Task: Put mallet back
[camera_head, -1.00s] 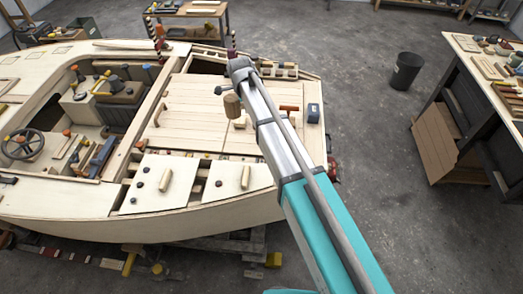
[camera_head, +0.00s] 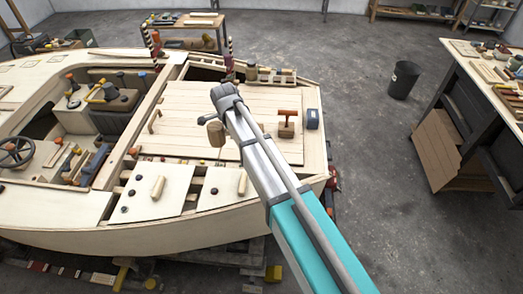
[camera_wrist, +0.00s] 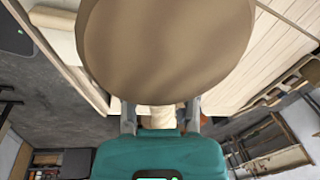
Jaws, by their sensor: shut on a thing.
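The mallet shows a brown cylindrical head (camera_head: 216,133), hanging at the end of my arm over the plywood deck in the head view. In the wrist view the round mallet head (camera_wrist: 168,45) fills the top middle. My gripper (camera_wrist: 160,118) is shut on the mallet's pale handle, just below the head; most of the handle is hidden. In the head view my gripper (camera_head: 208,120) is small and its fingers are hard to make out. I cannot tell how high the mallet is above the deck.
On the deck (camera_head: 185,110), an orange-handled tool (camera_head: 288,120) and a blue-grey box (camera_head: 312,119) stand right of my arm. Two pale hatch panels (camera_head: 157,187) lie toward the near edge.

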